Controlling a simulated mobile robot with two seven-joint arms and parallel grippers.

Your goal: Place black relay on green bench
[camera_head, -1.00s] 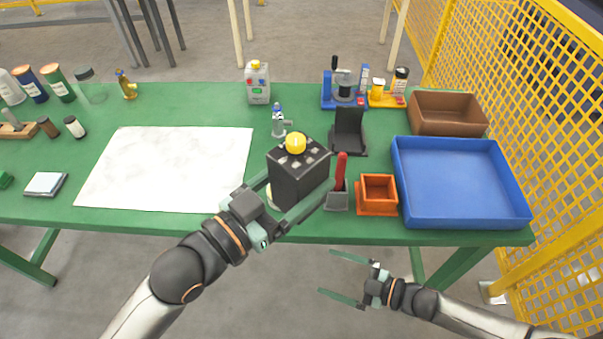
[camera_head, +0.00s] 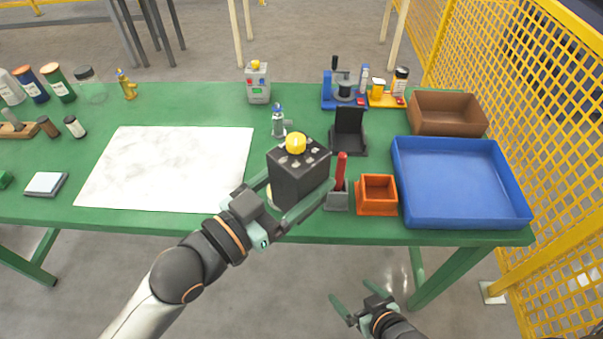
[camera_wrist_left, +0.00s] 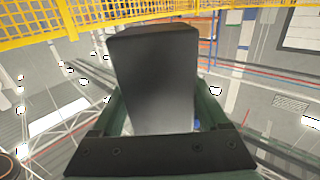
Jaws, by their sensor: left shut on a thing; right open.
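The black relay (camera_head: 299,180) is a dark box with a yellow knob on top. My left gripper (camera_head: 286,204) is shut on it and holds it upright over the front part of the green bench (camera_head: 190,224). In the left wrist view the relay (camera_wrist_left: 155,75) fills the space between the fingers, and the bench does not show. Whether the relay touches the bench cannot be told. My right gripper (camera_head: 358,307) is open and empty, in front of the bench and below its edge in the picture.
A white sheet (camera_head: 170,168) lies left of the relay. Right of it stand a grey holder with a red handle (camera_head: 340,182), an orange box (camera_head: 377,194), a black stand (camera_head: 348,132) and a blue tray (camera_head: 460,182). Yellow mesh fencing (camera_head: 545,130) borders the right.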

